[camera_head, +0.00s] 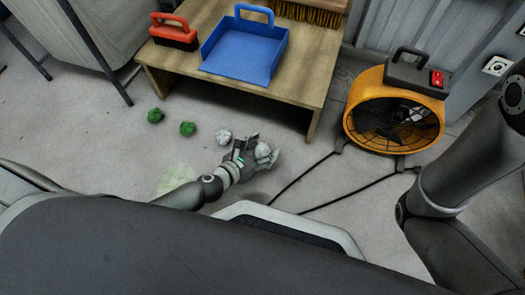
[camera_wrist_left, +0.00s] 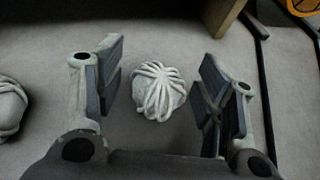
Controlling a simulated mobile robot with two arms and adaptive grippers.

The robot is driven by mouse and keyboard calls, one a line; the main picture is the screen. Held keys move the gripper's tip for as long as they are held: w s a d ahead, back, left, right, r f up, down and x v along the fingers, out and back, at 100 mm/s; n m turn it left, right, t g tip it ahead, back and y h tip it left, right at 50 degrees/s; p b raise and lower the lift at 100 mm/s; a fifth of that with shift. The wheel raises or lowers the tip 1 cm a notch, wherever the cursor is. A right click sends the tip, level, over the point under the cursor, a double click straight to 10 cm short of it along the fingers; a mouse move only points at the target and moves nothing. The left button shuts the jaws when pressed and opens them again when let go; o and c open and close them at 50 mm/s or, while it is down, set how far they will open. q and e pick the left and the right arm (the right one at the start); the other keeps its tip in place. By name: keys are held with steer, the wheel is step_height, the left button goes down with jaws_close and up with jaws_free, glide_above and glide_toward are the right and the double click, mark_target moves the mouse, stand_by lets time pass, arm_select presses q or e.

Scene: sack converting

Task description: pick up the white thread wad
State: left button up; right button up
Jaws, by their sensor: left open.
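A white thread wad (camera_head: 263,150) lies on the grey floor at my left gripper. In the left wrist view this round, corded white wad (camera_wrist_left: 159,90) sits between the two spread fingers, with a gap on each side. My left gripper (camera_head: 259,151) is open and holds nothing; its fingers also show in the wrist view (camera_wrist_left: 160,82). A second white wad (camera_head: 224,137) lies just left of the gripper, and is cut by the left edge of the wrist view (camera_wrist_left: 10,106). My right gripper is out of view.
Two green wads (camera_head: 155,115) (camera_head: 187,128) lie further left. A low wooden table (camera_head: 310,65) holds a blue dustpan (camera_head: 245,50), a red-handled brush (camera_head: 174,32) and a broom head. An orange fan (camera_head: 393,110) stands right; dark cords cross the floor near it.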

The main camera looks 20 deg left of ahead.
mark_target(263, 148)
arm_select(q)
steer(key=c, duration=0.8)
steer(key=shift+r, duration=0.15)
step_height(263, 148, up, 8)
steer(key=p, duration=0.8)
steer(key=shift+r+p, duration=0.7)
steer(key=shift+p, duration=0.05)
steer(key=shift+r, duration=0.2)
